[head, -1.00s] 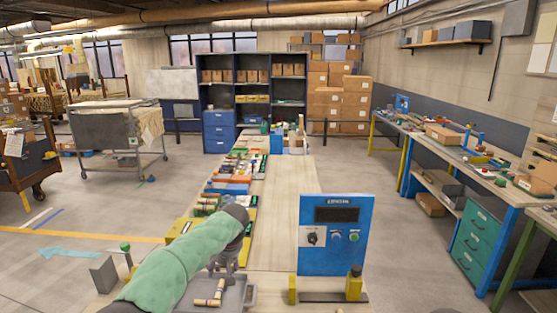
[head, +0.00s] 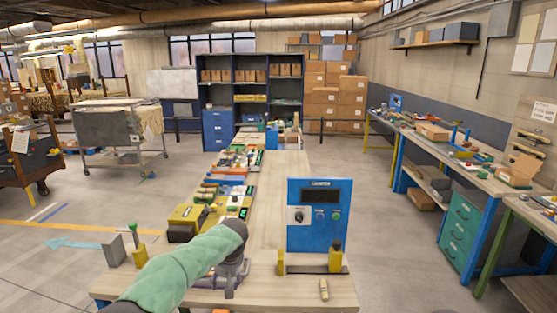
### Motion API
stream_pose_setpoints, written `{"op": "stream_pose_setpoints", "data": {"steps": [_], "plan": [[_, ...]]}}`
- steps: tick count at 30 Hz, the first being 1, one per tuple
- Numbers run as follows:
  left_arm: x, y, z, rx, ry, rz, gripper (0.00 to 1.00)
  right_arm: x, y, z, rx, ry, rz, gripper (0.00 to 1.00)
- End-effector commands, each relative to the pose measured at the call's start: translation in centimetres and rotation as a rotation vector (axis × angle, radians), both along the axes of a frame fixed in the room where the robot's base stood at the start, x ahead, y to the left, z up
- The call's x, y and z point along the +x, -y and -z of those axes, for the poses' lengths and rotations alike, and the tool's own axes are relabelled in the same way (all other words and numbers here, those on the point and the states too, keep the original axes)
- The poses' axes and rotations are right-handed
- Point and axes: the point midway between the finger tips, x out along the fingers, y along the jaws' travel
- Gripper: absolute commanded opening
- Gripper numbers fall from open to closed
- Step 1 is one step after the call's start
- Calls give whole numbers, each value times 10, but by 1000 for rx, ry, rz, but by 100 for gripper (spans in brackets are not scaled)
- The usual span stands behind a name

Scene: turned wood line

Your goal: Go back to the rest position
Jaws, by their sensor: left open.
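My left arm comes in from the lower left in a green sleeve. My left gripper (head: 231,284) is open, low over the front part of the wooden bench (head: 285,292), left of the blue control box. I see nothing held in it; the arm partly hides the area beneath. A small turned wood piece (head: 323,289) lies on the bench to its right, apart from the gripper. My right gripper is not in view.
The blue control box (head: 319,216) stands just right of my left arm, with yellow posts in front. A yellow machine (head: 186,222) and a row of coloured parts line the bench's left side. A grey block (head: 113,250) stands at the left edge.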

Motion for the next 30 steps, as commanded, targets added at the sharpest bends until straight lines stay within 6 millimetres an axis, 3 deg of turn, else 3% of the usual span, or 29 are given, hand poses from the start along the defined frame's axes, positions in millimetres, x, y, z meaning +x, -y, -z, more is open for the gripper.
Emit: {"op": "stream_pose_setpoints", "data": {"steps": [8,14,18,21,24,30], "plan": [[-15,15,72,-66,-72,135,58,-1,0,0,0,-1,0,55],[-49,33,153,-161,-140,276,58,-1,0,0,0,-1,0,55],[-96,49,223,-267,-184,382,58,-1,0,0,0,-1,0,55],[-135,58,265,-339,-198,436,58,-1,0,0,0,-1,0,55],[-178,65,299,-401,-204,472,58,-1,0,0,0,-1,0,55],[-269,72,345,-483,-199,504,58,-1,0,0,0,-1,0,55]]}}
